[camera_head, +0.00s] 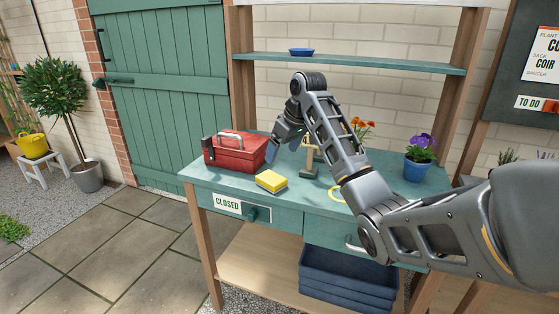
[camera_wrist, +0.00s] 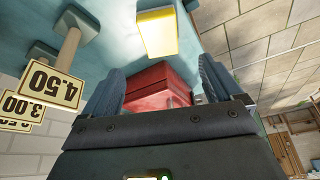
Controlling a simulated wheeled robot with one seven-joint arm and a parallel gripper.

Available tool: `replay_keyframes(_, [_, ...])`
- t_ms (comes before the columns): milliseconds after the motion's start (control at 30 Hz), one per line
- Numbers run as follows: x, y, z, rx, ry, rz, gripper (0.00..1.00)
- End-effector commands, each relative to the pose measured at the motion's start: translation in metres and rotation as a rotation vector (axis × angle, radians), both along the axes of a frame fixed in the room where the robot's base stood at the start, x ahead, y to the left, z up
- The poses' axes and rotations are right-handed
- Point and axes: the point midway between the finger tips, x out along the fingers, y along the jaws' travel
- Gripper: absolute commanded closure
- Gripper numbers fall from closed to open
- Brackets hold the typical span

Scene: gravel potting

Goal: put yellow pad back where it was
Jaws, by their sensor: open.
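The yellow pad (camera_head: 270,180), a small block with a grey lower edge, lies on the green bench top near its front edge, right of the red toolbox. It also shows in the wrist view (camera_wrist: 157,34), near the top of the picture. My gripper (camera_head: 273,149) is above the bench by the toolbox's right end, behind the pad and apart from it. In the wrist view my gripper (camera_wrist: 160,80) has its two blue-grey fingers spread with nothing held between them. The red toolbox shows beyond the fingers.
The red toolbox (camera_head: 235,152) stands left on the bench. A pot with purple flowers (camera_head: 417,170) stands at the right. Price tags (camera_wrist: 53,85) show at the wrist view's left. The bench front carries a CLOSED sign (camera_head: 228,204).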

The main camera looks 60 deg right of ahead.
Motion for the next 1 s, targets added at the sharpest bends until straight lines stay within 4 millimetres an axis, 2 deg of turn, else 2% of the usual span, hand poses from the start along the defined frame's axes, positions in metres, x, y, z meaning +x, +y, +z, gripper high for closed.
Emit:
replay_keyframes(333, [-0.002, 0.002, 0.006, 0.001, 0.0, 0.0, 0.07])
replay_keyframes(467, [0.007, 0.016, -0.009, 0.006, -0.024, 0.009, 0.07])
replay_keyframes(567, [0.025, 0.048, -0.036, 0.016, -0.077, 0.021, 0.07])
replay_keyframes(733, [0.052, 0.128, -0.093, 0.034, -0.207, 0.034, 0.07])
replay_keyframes(867, [0.058, 0.191, -0.13, 0.045, -0.298, 0.029, 0.07])
replay_keyframes(1000, [0.048, 0.255, -0.161, 0.053, -0.382, 0.019, 0.07])
